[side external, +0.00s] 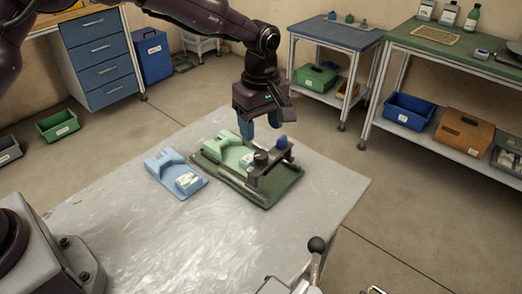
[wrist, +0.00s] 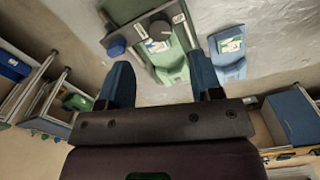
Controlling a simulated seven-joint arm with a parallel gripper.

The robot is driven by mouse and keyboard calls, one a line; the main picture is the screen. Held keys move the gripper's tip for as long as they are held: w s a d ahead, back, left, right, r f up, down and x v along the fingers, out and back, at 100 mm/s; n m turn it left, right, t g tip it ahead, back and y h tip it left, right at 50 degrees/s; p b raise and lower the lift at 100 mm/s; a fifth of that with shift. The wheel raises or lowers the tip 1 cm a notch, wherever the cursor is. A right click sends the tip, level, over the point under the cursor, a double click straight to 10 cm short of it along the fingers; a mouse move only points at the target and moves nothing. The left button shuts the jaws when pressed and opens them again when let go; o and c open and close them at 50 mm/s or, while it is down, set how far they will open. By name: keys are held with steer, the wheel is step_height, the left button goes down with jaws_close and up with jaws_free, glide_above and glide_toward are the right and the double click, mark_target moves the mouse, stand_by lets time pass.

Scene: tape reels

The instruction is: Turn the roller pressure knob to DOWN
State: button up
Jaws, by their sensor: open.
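The tape device is a green base plate (side external: 267,199) with a light green block and a dark roller frame, on the table. A round black knob (side external: 261,157) sits on the frame, also seen in the wrist view (wrist: 160,28) beside a white label. A blue knob (side external: 281,142) is at the far end, also in the wrist view (wrist: 115,46). I cannot read the labels or tell the knob's setting. My gripper (side external: 260,127) has blue fingers, is open and empty, and hangs above the device's far side. In the wrist view the knobs lie beyond the fingertips (wrist: 159,64), apart from them.
A light blue block (side external: 173,170) with a label lies left of the device. The front of the grey covered table (side external: 150,235) is clear. A black ball-topped lever (side external: 317,246) stands by the near right edge. Workbenches with bins are behind, off the table.

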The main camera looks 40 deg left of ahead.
mark_target(261, 154)
step_height(261, 154, down, 8)
steer(key=shift+r, duration=0.25)
steer(key=c, duration=0.9)
